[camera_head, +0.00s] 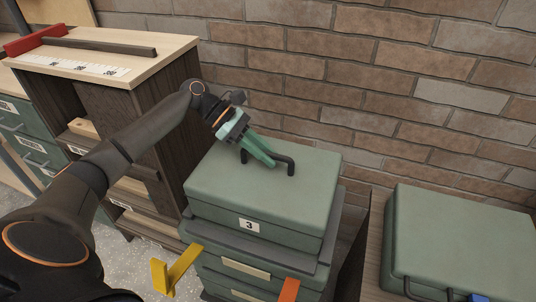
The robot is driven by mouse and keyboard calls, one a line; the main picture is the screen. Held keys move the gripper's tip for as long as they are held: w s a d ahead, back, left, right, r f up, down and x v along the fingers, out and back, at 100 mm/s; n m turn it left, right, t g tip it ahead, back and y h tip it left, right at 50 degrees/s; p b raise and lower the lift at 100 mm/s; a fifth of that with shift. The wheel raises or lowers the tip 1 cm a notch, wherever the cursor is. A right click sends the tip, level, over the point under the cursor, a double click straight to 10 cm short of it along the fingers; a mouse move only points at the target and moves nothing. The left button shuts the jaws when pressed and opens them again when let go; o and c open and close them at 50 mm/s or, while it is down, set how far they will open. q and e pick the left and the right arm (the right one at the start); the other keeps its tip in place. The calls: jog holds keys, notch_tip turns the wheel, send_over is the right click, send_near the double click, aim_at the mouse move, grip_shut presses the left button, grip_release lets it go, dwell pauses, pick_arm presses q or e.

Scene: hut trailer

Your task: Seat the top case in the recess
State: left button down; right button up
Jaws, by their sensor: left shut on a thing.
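The top case (262,195) is a green box with a white label reading 3 on its front. A black bar handle (291,167) stands on its lid. My left gripper (268,161) comes in from the upper left, shut on the handle. The top case is over a stack of green cases (262,272) with a dark grey rim (212,248) at its top. The rim shows beyond the case at the front. The case looks roughly level; I cannot tell whether it is fully down in the recess. My right gripper is out of view.
A yellow bracket (177,272) and an orange tab (289,290) stick out at the stack's front. A wooden cabinet (150,112) with a ruler strip (78,66) stands left. Another green case (460,245) lies right. A brick wall (380,75) closes the back.

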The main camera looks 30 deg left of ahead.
aim_at(267, 167)
pick_arm(q)
jog(key=shift+w+a+f+b, duration=0.15)
jog(key=shift+f+b, duration=0.5)
jog(key=shift+f, duration=0.85)
jog(key=c, duration=1.2)
grip_release()
jog(key=shift+f, duration=0.25)
jog(key=shift+c, duration=0.2)
jog(key=o, duration=0.4)
jog(key=shift+o, duration=0.2)
jog(key=shift+a+r, duration=0.1)
jog(key=shift+r, duration=0.2)
jog(key=p+v, duration=0.1)
jog(key=v, duration=0.6)
jog(key=shift+p, duration=0.3)
